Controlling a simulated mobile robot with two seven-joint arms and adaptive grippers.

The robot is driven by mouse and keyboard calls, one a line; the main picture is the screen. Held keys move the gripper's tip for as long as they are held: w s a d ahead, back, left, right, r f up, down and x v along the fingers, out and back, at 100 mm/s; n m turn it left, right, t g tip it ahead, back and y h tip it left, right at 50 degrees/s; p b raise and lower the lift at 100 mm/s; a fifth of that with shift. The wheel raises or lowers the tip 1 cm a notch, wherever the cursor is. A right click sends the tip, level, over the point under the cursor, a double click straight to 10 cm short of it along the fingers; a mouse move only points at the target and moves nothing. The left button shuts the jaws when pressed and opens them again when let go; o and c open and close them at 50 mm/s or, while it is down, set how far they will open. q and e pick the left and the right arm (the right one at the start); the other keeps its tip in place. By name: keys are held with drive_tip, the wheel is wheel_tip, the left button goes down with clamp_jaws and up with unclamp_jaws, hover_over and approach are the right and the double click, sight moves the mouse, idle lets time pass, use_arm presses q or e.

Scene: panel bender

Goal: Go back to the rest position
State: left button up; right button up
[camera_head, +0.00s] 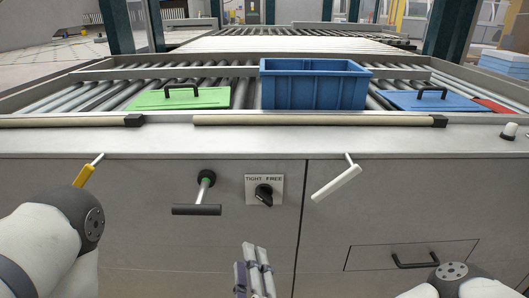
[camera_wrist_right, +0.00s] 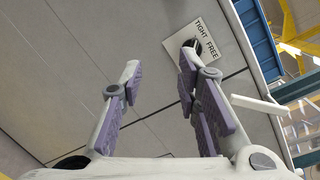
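My right gripper (camera_head: 255,255) shows at the bottom middle of the head view, in front of the grey cabinet front. In the right wrist view the same gripper (camera_wrist_right: 160,75) has its two purple-padded fingers apart with nothing between them. My right arm shows at the bottom right corner. My left arm shows at the lower left of the head view, and its gripper is out of the picture.
A TIGHT/FREE knob (camera_head: 264,194), a black T-handle (camera_head: 197,210), a white lever (camera_head: 337,183) and a yellow lever (camera_head: 86,174) stick out from the cabinet. A blue crate (camera_head: 314,90), green lid (camera_head: 180,99) and blue lid (camera_head: 435,101) lie on the rollers.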

drive_tip(key=s+f+n+g+y, duration=0.5)
drive_tip(key=s+f+n+g, duration=0.6)
drive_tip(key=s+f+n, duration=0.55)
drive_tip(key=s+d+f+n+g+h, duration=0.1)
drive_tip(key=s+d+n+g+h, duration=0.1)
drive_tip(key=s+d, duration=0.3)
drive_tip(key=s+d+f+n+g+h, duration=0.2)
drive_tip(key=s+d, duration=0.3)
drive_tip(key=d, duration=0.6)
drive_tip(key=s+d+f+n+g+h, duration=0.1)
drive_tip(key=s+d+g+h, duration=0.3)
drive_tip(key=d, duration=0.5)
drive_tip(key=shift+s+f+n, duration=0.15)
drive_tip(key=shift+s+n, duration=0.5)
drive_tip(key=shift+s, duration=0.25)
